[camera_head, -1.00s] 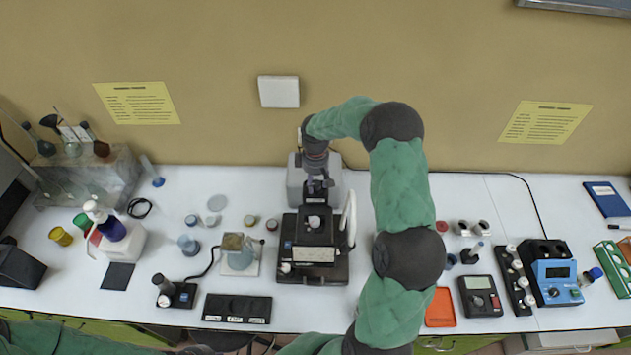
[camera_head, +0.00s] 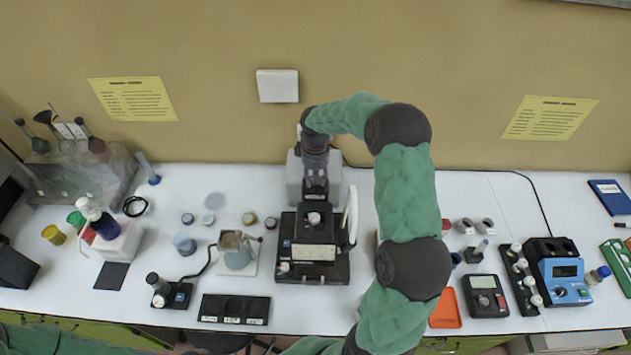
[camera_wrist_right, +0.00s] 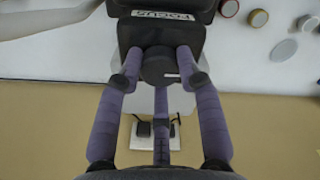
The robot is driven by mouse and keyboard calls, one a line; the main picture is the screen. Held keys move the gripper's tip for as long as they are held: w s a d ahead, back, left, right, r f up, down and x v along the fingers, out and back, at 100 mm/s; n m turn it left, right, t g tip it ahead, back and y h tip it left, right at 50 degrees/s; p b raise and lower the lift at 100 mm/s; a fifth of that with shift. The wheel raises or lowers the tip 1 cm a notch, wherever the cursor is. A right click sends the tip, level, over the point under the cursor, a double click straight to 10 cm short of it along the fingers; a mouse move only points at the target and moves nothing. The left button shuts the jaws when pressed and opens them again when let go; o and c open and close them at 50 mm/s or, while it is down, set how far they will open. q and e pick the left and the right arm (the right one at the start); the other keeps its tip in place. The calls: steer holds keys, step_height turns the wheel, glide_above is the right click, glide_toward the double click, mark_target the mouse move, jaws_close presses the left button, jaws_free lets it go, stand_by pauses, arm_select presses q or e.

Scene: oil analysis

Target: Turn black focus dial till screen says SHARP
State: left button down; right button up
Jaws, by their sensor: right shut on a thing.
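The black focus dial (camera_wrist_right: 158,68) shows in the right wrist view, a dark cylinder with a small white mark on its right side. A label reading FOCUS, upside down, is on the dark housing (camera_wrist_right: 160,15) beside it. My right gripper (camera_wrist_right: 158,56) has its purple fingers closed on both sides of the dial. In the head view my right gripper (camera_head: 315,183) is at the back of the black microscope-like device (camera_head: 314,235). The dial is hidden there by my gripper. I cannot make out any screen text. My left gripper is not in view.
To the right stand an orange tray (camera_head: 446,308), a dark meter (camera_head: 485,295) and a blue instrument (camera_head: 560,275). A wall (camera_head: 220,80) rises behind the table.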

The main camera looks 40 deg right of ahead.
steer(key=shift+f+m+b, duration=0.1)
steer(key=shift+m+b, duration=0.9)
steer(key=shift+m, duration=0.9)
steer(key=o, duration=1.1)
steer(key=shift+o, duration=0.2)
steer(key=shift+r, duration=0.2)
step_height(320, 180, up, 12)
steer(key=shift+f, duration=0.15)
